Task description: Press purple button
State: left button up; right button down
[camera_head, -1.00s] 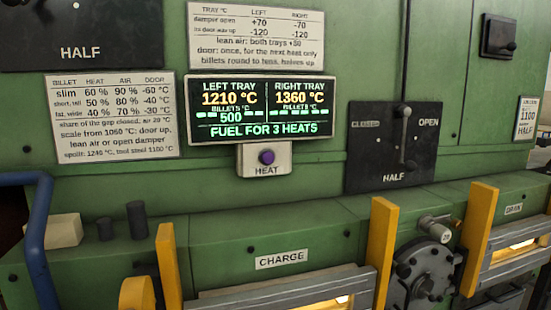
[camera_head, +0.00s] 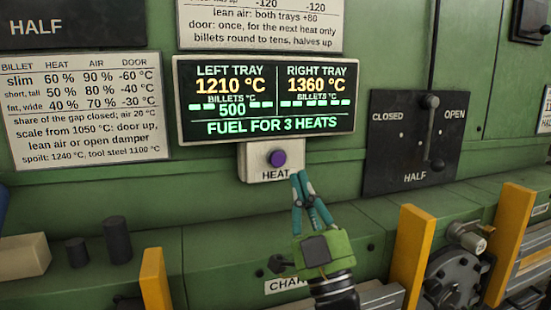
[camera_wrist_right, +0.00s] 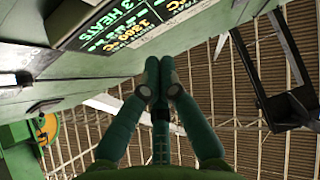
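The purple button (camera_head: 277,158) sits on a pale plate (camera_head: 255,172) labelled HEAT, below the display on the green furnace front. My right gripper (camera_head: 299,174) is just below and right of the button in the head view. Its teal fingers point up and meet at the tips, with nothing between them. The tips overlap the plate's lower right corner; I cannot tell whether they touch it. In the right wrist view the closed fingertips (camera_wrist_right: 160,66) show, and the button is not visible. My left gripper is not in view.
The display (camera_head: 266,99) reads left tray 1210 °C, right tray 1360 °C, fuel for 3 heats; it also shows in the right wrist view (camera_wrist_right: 120,25). A damper lever (camera_head: 430,135) is right of the button. Dark cylinders (camera_head: 116,240) and a pale block (camera_head: 24,256) stand on the ledge at left.

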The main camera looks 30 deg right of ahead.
aim_at(278, 159)
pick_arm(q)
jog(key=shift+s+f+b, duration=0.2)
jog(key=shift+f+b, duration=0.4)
pick_arm(e)
jog(key=w+d, duration=0.2)
jog(key=w, duration=0.6)
jog(key=shift+w, duration=0.15)
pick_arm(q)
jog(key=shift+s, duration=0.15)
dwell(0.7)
pick_arm(e)
jog(key=shift+w, duration=0.15)
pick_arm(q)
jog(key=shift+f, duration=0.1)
pick_arm(e)
jog(key=shift+w+d, duration=0.1)
jog(key=shift+w, duration=0.15)
jog(key=shift+w+d, duration=0.1)
jog(key=shift+w, duration=0.25)
dwell(0.7)
jog(key=shift+s, duration=0.15)
jog(key=shift+s+a, duration=0.2)
jog(key=shift+s, duration=0.4)
